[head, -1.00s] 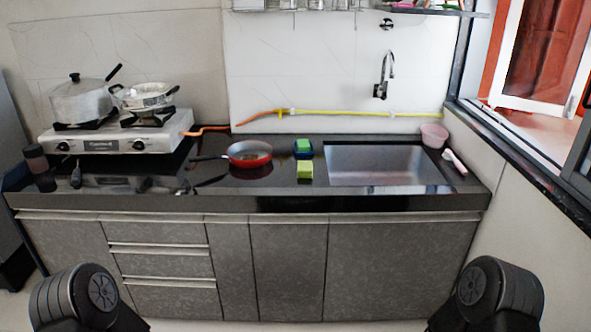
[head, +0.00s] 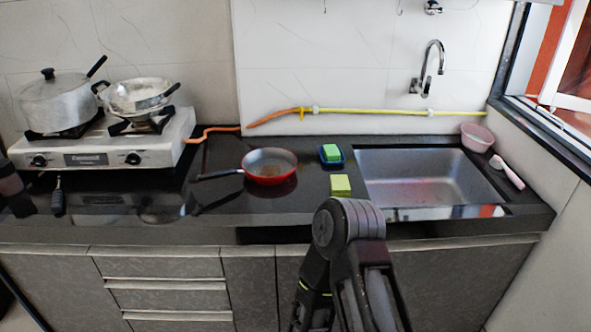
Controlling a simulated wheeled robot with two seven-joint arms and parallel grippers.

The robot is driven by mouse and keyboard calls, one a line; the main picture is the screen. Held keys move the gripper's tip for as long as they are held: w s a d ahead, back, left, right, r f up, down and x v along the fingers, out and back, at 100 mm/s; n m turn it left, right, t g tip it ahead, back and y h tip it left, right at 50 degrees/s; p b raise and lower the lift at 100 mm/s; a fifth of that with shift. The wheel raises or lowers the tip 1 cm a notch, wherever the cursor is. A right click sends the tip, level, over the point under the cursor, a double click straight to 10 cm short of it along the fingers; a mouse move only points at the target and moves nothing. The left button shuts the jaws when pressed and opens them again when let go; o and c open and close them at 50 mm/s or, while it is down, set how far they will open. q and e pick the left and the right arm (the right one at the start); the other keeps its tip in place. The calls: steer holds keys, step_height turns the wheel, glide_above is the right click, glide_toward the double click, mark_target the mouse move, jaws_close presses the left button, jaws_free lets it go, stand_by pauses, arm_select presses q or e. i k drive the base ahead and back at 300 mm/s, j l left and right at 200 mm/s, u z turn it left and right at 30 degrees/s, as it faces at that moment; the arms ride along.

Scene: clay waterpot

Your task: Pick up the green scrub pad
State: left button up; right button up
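A bright green block (head: 331,152) sits in a small dark blue dish (head: 323,163) on the black counter, left of the sink. A yellow-green block (head: 341,185) lies on the counter in front of the dish, near the front edge, apart from it. I cannot tell from their look which of the two is the scrub pad. One of my arm links rises at the bottom middle, just in front of the counter edge below the yellow-green block. No gripper fingers show in this view.
A red pan (head: 269,165) stands left of the blocks, its handle pointing left. The sink (head: 425,178) with a faucet (head: 428,68) is to the right. A pink bowl (head: 477,137) and a white-pink brush (head: 507,172) lie beyond it. A stove (head: 100,148) with pots stands at left.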

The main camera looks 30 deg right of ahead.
mark_target(340, 187)
steer(key=i+l+u, duration=0.15)
steer(key=l+u, duration=0.35)
steer(key=l, duration=0.5)
steer(key=l+u, duration=0.45)
steer(key=l, duration=0.55)
steer(key=k+l+u, duration=0.2)
steer(key=l, duration=0.2)
steer(key=k+l+u, duration=0.2)
steer(key=l, duration=0.25)
steer(key=k+l+u, duration=0.2)
steer(key=l, duration=0.15)
steer(key=i+j+u, duration=0.2)
steer(key=k+l+z, duration=0.2)
steer(key=i+l, duration=0.05)
